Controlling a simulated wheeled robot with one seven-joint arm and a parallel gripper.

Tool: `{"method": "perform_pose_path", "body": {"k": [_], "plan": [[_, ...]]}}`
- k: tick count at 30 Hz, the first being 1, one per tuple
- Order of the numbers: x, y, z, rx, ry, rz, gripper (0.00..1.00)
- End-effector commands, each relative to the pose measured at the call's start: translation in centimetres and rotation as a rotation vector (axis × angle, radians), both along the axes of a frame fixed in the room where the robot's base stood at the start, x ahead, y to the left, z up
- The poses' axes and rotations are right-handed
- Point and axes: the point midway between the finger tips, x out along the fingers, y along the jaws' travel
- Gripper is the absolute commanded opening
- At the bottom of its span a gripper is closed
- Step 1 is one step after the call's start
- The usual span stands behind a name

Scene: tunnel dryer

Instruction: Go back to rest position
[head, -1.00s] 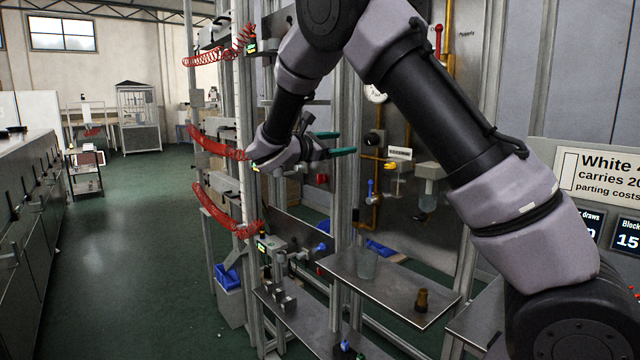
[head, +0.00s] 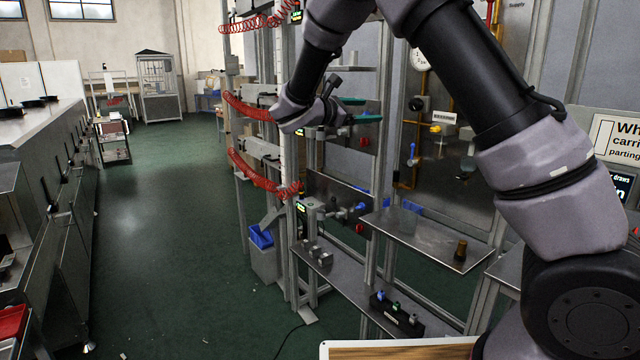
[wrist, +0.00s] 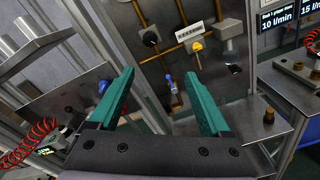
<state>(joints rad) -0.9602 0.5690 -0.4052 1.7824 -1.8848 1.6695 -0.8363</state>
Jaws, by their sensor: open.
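My gripper (head: 358,110) is raised in front of the metal rack, with its two teal fingers pointing right in the head view. In the wrist view my gripper (wrist: 162,100) is open, its fingers well apart with nothing between them. Beyond the fingers stands a grey panel with a blue-handled valve (wrist: 172,88) and a yellow knob (wrist: 197,47). My arm reaches across the upper right of the head view and hides part of the rack and panel.
Red coiled hoses (head: 262,172) hang on the rack's left side. A steel counter (head: 45,150) runs along the left. The green floor (head: 165,235) between is clear.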

Motion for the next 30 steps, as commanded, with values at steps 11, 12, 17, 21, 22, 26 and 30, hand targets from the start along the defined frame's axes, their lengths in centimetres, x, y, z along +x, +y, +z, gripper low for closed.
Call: {"method": "perform_pose_path", "body": {"k": [11,12,17,21,22,26,30], "plan": [[-2.8,-6.6,-0.3,0.252,0.011,-0.141,0.82],[-3.4,-7.4,-0.3,0.294,0.009,-0.164,0.82],[-6.3,-11.2,-0.7,0.49,-0.005,-0.271,0.82],[-10.5,-14.7,-1.0,0.743,-0.047,-0.407,0.82],[-11.7,-15.3,-1.1,0.81,-0.063,-0.442,0.82],[-16.8,-17.1,-1.2,1.104,-0.152,-0.597,0.82],[-22.0,-17.3,-0.7,1.41,-0.283,-0.753,0.82]]}}
